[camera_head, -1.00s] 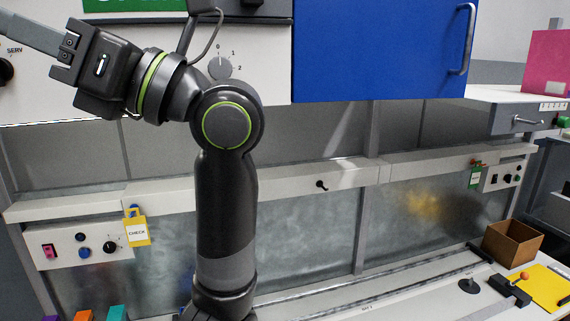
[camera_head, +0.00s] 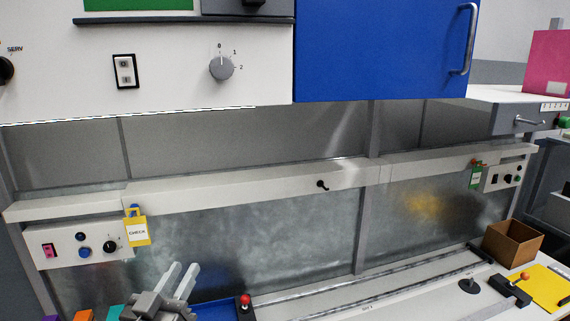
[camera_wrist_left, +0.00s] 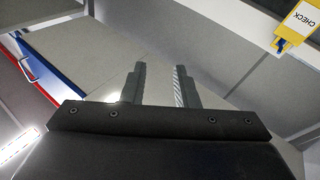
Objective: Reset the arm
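My left gripper (camera_head: 180,281) is low in the head view, left of centre, with its two pale fingers pointing up. In the left wrist view the fingers (camera_wrist_left: 161,85) stand apart with nothing between them, so it is open and empty. Most of the left arm is below the picture. My right gripper is in neither view.
Above is a white panel with a rotary knob (camera_head: 221,68), a rocker switch (camera_head: 125,71) and a blue door (camera_head: 380,48). A red-knobbed lever (camera_head: 245,303) is right of the gripper. A yellow CHECK tag (camera_head: 137,231) and a cardboard box (camera_head: 512,243) also show.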

